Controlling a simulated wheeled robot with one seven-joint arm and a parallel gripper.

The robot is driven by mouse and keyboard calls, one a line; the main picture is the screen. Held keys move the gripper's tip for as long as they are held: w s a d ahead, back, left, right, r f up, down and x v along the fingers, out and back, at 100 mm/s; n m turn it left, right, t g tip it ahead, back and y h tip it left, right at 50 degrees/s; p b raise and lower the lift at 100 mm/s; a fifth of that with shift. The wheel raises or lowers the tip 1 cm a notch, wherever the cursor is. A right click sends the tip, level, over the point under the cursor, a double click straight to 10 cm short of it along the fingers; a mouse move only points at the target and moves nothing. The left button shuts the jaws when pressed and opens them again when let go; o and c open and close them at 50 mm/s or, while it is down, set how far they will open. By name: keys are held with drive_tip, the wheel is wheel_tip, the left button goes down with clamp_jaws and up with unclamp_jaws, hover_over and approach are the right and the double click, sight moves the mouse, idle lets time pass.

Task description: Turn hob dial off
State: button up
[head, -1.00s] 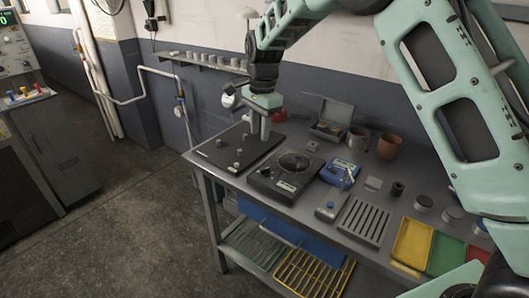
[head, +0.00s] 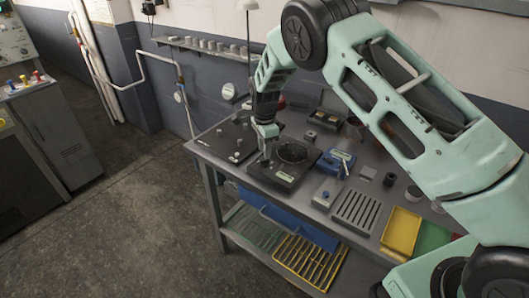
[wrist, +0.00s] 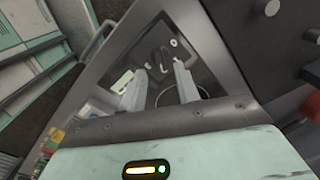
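The hob (head: 290,170) is a black square unit with a round plate, on the grey bench in the head view. My gripper (head: 267,156) points down over the hob's left front part and hides some of it. In the wrist view, my gripper (wrist: 162,68) is open, its two pale fingers apart. A small dark dial (wrist: 164,59) shows between and just beyond the fingertips. I cannot tell whether the fingers touch it. A pale label (wrist: 121,82) lies left of the fingers. The dial is not clear in the head view.
A black board with small knobs (head: 231,143) lies left of the hob. A blue device (head: 335,163) stands to its right, then a slotted grey rack (head: 356,211) and a yellow tray (head: 400,232). A wire basket (head: 308,262) sits on the shelf below.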

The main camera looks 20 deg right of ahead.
sight(265, 162)
drive_tip(key=shift+f+p, duration=0.5)
drive_tip(key=shift+f, duration=1.6)
drive_tip(key=shift+c, duration=0.3)
clamp_jaws()
drive_tip(key=shift+b, duration=0.3)
